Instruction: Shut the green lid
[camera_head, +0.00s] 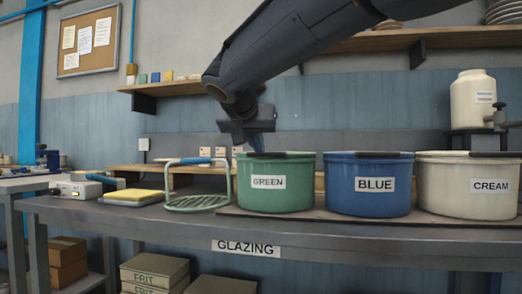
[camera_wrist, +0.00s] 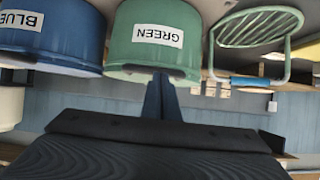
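The green pot (camera_head: 275,190) stands on the bench with a GREEN label on its front. It also shows upside down in the wrist view (camera_wrist: 120,45). A dark strip (camera_head: 290,154) lies along its top edge. The camera is near rim height, so I cannot make out the lid or tell how far open it is. My gripper (camera_head: 257,143) points down at the left part of the pot's top edge. In the wrist view its fingers (camera_wrist: 160,78) look together, with nothing visible between them, and overlap the dark strip. I cannot tell if they touch it.
A blue pot (camera_head: 370,203) and a cream pot (camera_head: 450,203) stand to the right. A green wire rack (camera_head: 200,206) with a blue handle stands close on the left, then a yellow sponge (camera_head: 133,195). A shelf (camera_head: 175,88) runs along the wall behind.

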